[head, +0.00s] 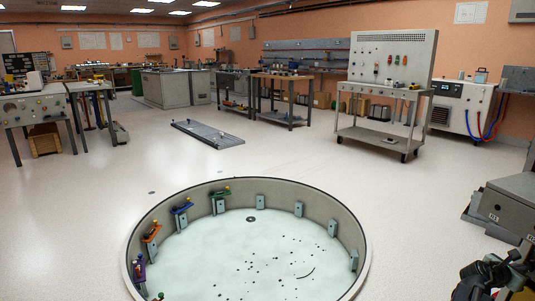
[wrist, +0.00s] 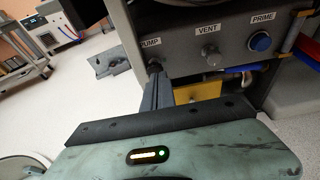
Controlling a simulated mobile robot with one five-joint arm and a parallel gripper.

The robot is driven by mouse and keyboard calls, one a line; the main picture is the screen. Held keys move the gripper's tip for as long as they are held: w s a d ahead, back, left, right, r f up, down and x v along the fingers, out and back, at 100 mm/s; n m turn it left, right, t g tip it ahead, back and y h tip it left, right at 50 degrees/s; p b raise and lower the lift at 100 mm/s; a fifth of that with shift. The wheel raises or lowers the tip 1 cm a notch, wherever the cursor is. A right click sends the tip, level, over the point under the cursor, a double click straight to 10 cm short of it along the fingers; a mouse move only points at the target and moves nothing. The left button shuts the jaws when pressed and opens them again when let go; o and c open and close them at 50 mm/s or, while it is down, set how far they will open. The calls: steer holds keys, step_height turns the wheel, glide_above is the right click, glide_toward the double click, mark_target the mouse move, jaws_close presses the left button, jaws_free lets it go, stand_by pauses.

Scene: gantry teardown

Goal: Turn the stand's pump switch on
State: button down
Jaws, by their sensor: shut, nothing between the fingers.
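The stand's grey panel (wrist: 232,52) fills the upper right of the wrist view. It carries a PUMP label at its left, a VENT knob (wrist: 210,54) in the middle and a blue PRIME button (wrist: 261,41) at the right. The pump switch (wrist: 154,67) is a small dark knob under the PUMP label, partly hidden by my fingertips. My gripper (wrist: 155,77) is shut and empty, its tips right at the switch. I cannot tell whether they touch it, or which way the switch is set. In the head view, a grey labelled box (head: 507,205), likely the stand, is at the right edge.
Below the panel are a yellow block (wrist: 197,92) and a blue hose (wrist: 240,69).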

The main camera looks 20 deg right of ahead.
mark_target(530, 261)
steer(key=x, duration=0.2)
steer(key=r+x, duration=0.1)
steer(key=x, duration=0.3)
steer(key=shift+d+r, duration=0.2)
steer(key=shift+d, duration=0.4)
steer(key=shift+f, duration=0.1)
steer(key=shift+w, duration=1.25)
